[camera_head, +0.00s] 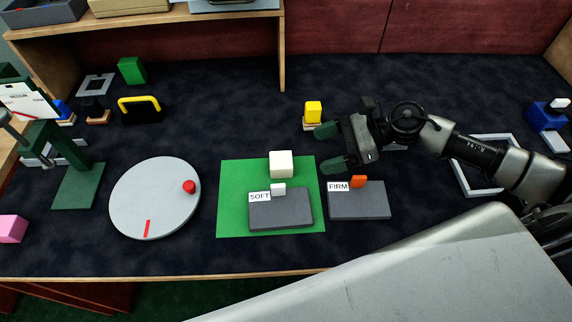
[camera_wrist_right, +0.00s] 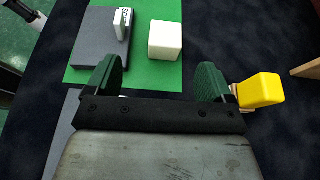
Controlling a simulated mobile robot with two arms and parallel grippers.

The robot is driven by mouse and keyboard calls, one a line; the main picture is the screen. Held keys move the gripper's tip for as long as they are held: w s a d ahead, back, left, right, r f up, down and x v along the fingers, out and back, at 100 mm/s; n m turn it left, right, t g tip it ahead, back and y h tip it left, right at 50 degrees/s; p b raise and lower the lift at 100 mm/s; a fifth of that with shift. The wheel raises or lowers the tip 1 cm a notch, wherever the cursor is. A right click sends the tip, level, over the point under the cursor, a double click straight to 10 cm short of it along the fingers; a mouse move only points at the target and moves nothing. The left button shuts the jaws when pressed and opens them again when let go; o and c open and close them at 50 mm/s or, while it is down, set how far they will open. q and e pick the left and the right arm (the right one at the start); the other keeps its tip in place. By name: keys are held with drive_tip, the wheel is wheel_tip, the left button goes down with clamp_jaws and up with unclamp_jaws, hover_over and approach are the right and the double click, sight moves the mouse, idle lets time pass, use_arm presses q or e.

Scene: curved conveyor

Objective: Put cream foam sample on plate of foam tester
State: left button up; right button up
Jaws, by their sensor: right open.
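The cream foam sample (camera_head: 281,164) is a cream block on the green mat (camera_head: 231,190), behind the grey SOFT block; it also shows in the wrist view (camera_wrist_right: 165,40). My right gripper (camera_head: 328,148) is open and empty, to the right of the sample with its fingers pointing toward it. In the wrist view the sample lies ahead, between the lines of the two green fingers (camera_wrist_right: 158,75), apart from them. The foam tester (camera_head: 40,140) stands at the far left, with a dark green plate (camera_head: 78,190) at its base that looks bare. My left gripper is not in view.
The grey SOFT block (camera_head: 282,212) and FIRM block (camera_head: 358,202) lie at the front. A round grey turntable (camera_head: 150,205) with a red knob lies between mat and tester. A yellow block (camera_head: 313,112) stands just behind my right gripper. A pink block (camera_head: 11,228) lies front left.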

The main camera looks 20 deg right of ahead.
sight(280, 159)
drive_tip(key=shift+w+a+f, duration=0.15)
drive_tip(key=shift+w+a, duration=0.1)
drive_tip(key=shift+a, duration=0.1)
drive_tip(key=p+x, duration=0.1)
drive_tip(key=x, duration=0.3)
drive_tip(key=shift+w+a, duration=0.15)
drive_tip(key=shift+a, duration=0.05)
drive_tip(key=shift+w+p+x, duration=0.15)
drive_tip(key=shift+p+x, duration=0.15)
drive_tip(key=shift+x, duration=1.05)
drive_tip(key=shift+w+p+x, duration=0.1)
drive_tip(key=shift+p+x, duration=0.15)
drive_tip(key=shift+x, duration=1.1)
drive_tip(key=shift+d+f, duration=0.2)
drive_tip(key=c, duration=1.1)
drive_tip(key=shift+o, duration=0.2)
drive_tip(key=shift+r, duration=0.1)
